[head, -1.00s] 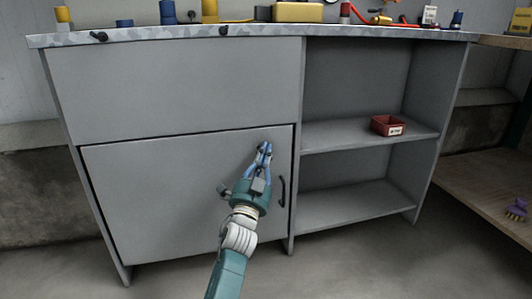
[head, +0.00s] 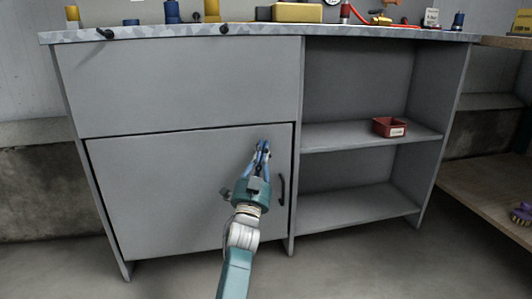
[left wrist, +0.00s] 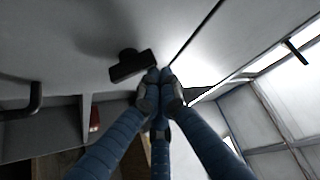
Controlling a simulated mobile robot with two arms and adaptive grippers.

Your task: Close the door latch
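The grey cabinet door (head: 160,190) looks closed, lying flush in its frame. A dark latch knob with a bar-shaped grip (left wrist: 132,66) is on the door face in the left wrist view, its bar slightly tilted. In the head view the latch is mostly hidden by the fingertips near the door's upper right corner. My left gripper (head: 263,152) is at the latch. In the left wrist view its blue fingers (left wrist: 160,76) come together at the tips just beside the bar, with nothing seen between them. Whether they touch it I cannot tell. My right gripper is not in view.
A black pull handle (head: 281,190) is on the door's right side, close to my gripper. Open shelves to the right hold a red bin (head: 389,127). Bottles and tools stand on the worktop (head: 150,32). The floor in front is clear.

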